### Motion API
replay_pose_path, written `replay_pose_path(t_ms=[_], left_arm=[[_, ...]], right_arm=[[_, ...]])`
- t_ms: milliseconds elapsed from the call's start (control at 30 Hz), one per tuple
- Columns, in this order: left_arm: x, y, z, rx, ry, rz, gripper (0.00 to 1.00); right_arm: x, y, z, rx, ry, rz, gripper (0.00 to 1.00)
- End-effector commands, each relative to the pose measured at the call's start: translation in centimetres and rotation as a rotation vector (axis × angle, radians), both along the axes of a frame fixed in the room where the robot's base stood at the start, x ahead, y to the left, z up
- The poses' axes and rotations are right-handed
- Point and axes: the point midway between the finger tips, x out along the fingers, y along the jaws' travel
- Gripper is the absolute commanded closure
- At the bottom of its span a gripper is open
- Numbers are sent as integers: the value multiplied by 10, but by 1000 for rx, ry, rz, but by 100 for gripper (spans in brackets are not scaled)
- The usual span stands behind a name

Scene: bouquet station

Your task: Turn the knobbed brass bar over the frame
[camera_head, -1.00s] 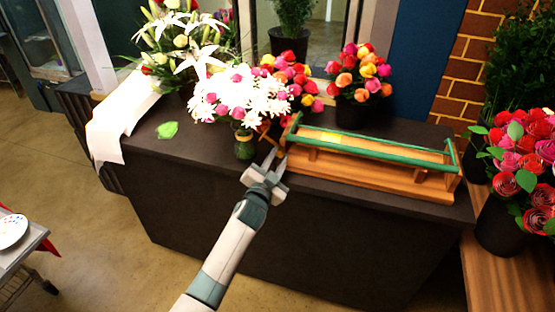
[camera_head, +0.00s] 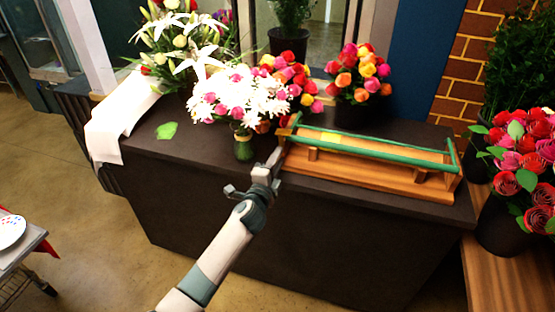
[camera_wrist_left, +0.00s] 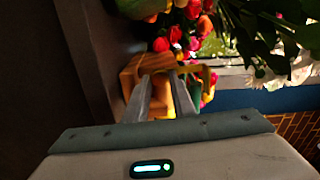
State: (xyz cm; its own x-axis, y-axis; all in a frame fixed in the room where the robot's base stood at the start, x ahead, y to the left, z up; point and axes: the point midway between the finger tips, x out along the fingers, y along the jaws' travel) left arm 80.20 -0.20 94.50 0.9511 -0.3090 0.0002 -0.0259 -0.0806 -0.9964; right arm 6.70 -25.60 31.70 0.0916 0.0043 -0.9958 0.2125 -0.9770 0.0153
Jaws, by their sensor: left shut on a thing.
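The wooden frame (camera_head: 375,178) stands on the dark counter. A green bar (camera_head: 390,155) runs lengthwise over it, held by green side arms. A small brass-coloured piece (camera_head: 287,131) shows at the frame's left end; I cannot tell whether it is the bar's knob. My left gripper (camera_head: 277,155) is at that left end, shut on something. In the left wrist view my left fingers (camera_wrist_left: 166,84) are around a yellow-orange piece (camera_wrist_left: 184,98) beside a wooden block (camera_wrist_left: 158,62). The exact grip is partly hidden and dark. My right gripper is in neither view.
A green vase (camera_head: 243,148) with white and pink flowers stands just left of the frame. A dark pot of roses (camera_head: 350,112) is behind it. The counter front is open.

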Motion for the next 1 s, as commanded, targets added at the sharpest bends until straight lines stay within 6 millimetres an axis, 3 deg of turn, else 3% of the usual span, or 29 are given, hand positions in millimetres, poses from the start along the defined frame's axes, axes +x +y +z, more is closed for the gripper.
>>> replay_pose_path(t_ms=[700,733,767,800,1000], left_arm=[[0,0,-2,98,-30,0,100],[0,0,-2,98,-30,0,70],[0,0,-2,98,-30,0,63],[0,0,-2,97,-29,0,59],[0,0,-1,95,-30,0,59]], right_arm=[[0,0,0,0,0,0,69],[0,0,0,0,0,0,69],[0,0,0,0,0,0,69],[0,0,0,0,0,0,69],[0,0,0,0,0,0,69]])
